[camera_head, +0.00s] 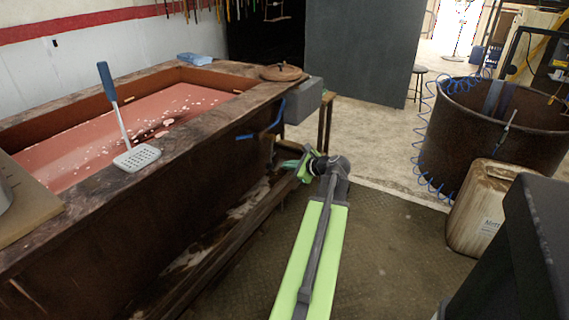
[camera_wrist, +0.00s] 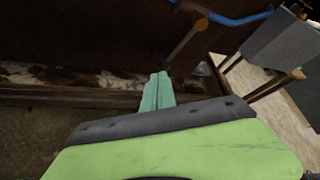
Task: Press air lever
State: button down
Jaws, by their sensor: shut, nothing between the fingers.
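A blue lever (camera_head: 263,130) sticks out from the right end of the dark tank, just below a grey box (camera_head: 303,99). In the wrist view the blue lever (camera_wrist: 240,19) crosses the top, and a brown rod slants down from near it. My gripper (camera_head: 296,165) reaches toward the tank's side, below and a little right of the lever in the head view. In the wrist view its green fingers (camera_wrist: 160,78) are together and empty, apart from the blue lever. The lower part of the lever's mount is partly hidden by my arm in the head view.
The tank (camera_head: 150,215) holds pinkish liquid, with a blue-handled slotted spatula (camera_head: 137,158) on its rim. A wooden ledge (camera_head: 220,240) runs along its foot. A dirty canister (camera_head: 482,207) and a round drum (camera_head: 480,135) with a blue coiled hose stand right. Floor between is clear.

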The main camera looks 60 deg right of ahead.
jog(key=w+f+n+t+h+b, duration=0.2)
jog(key=f+n+b, duration=0.3)
jog(key=b, duration=0.7)
jog(key=shift+w+n+h+b, duration=0.4)
jog(key=shift+w+n+h, duration=0.35)
jog(key=shift+n+h, duration=0.2)
jog(key=shift+s, duration=0.1)
